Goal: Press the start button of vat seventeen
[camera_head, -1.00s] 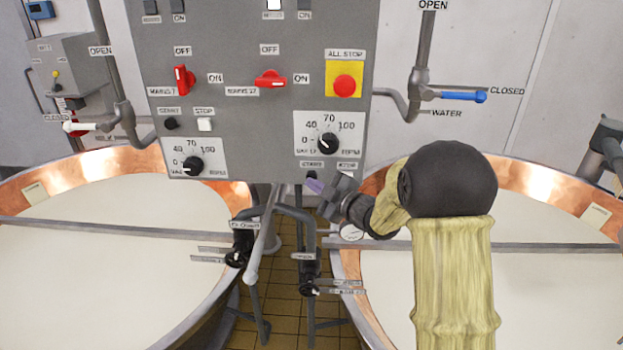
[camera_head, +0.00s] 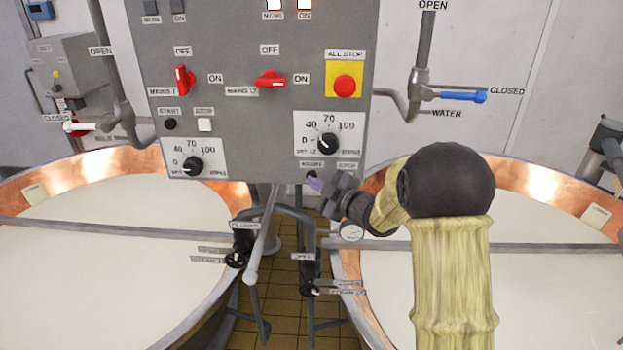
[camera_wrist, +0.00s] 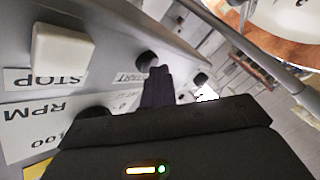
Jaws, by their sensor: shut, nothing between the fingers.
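The grey control panel (camera_head: 235,110) hangs between two vats. At the bottom of its right column is a small black START button (camera_head: 311,175), partly hidden by my gripper (camera_head: 315,186). It also shows in the wrist view (camera_wrist: 147,60), above the START label. My gripper is shut and empty. Its fingertips (camera_wrist: 160,70) are right at the START button; whether they touch it I cannot tell. The white STOP button (camera_wrist: 62,52) is to the left in the wrist view. The red mains 17 switch (camera_head: 270,80) lies horizontal. The ON lamp (camera_head: 305,4) at the top is lit.
A speed dial (camera_head: 328,143) is just above the buttons, and a red ALL STOP button (camera_head: 344,85) on yellow higher up. Pipes with black valves (camera_head: 309,270) hang below the panel. The right vat's copper rim (camera_head: 535,180) is beyond my arm.

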